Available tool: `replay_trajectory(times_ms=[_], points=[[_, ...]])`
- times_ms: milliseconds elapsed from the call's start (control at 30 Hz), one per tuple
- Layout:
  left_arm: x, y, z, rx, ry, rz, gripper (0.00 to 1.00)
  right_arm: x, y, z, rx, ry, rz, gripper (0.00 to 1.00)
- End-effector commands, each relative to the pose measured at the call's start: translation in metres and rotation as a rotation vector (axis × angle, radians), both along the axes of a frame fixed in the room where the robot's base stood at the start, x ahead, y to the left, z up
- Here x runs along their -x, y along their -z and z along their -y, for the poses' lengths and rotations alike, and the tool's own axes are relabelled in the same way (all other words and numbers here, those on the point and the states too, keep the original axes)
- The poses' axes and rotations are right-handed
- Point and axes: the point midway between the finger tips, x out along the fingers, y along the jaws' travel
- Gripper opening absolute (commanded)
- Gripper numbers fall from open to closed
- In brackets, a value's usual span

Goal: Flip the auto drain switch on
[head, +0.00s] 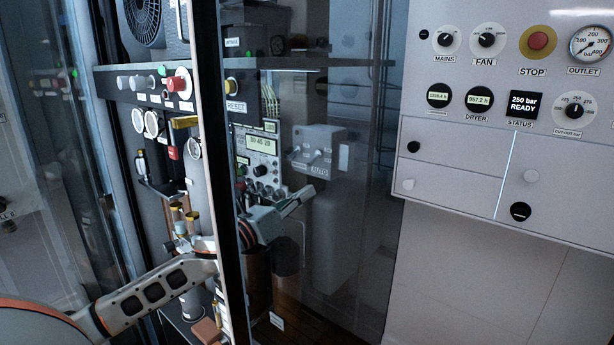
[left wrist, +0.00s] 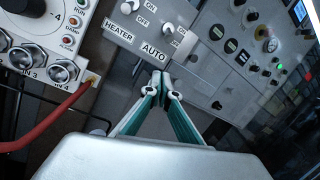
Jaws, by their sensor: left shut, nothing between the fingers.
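A pale switch box (head: 333,139) labelled AUTO is on the right side inside the cabinet in the head view. In the left wrist view, the box shows a HEATER label and an AUTO label (left wrist: 152,53), with an AUTO toggle (left wrist: 169,28) above it and ON and OFF marks beside it. I cannot tell surely which way the toggle is set. My left gripper (head: 308,192) is shut and empty, just below the box. In the left wrist view its fingertips (left wrist: 160,76) are just below the AUTO label, with nothing between them. My right gripper is not in view.
A dark door frame edge (head: 226,170) stands in front of my left arm. A meter panel (head: 262,158) is left of the box. A red cable (left wrist: 50,125) runs left of my gripper in the left wrist view. A grey control panel (head: 467,165) is at the right.

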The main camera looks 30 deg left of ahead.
Motion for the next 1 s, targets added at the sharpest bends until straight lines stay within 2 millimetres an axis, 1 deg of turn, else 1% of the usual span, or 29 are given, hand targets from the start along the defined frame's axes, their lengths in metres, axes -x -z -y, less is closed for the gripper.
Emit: replay_trajectory(times_ms=[100,333,500,633,800,1000], points=[[-0.015,-0.005,0.003,0.001,0.0,0.003,0.0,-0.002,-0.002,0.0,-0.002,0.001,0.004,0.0],[-0.04,-0.011,0.009,0.0,0.0,0.002,0.0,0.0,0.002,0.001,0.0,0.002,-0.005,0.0],[-0.03,-0.029,-0.001,-0.003,0.0,0.002,0.0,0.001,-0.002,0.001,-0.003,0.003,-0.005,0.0],[-0.025,-0.037,-0.005,-0.001,0.001,0.0,0.0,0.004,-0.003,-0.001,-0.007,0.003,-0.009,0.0],[-0.022,-0.041,-0.008,-0.002,0.001,0.0,0.0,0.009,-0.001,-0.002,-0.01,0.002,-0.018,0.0],[-0.022,-0.04,-0.008,-0.001,0.0,-0.001,0.0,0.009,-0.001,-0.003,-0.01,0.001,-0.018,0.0]])
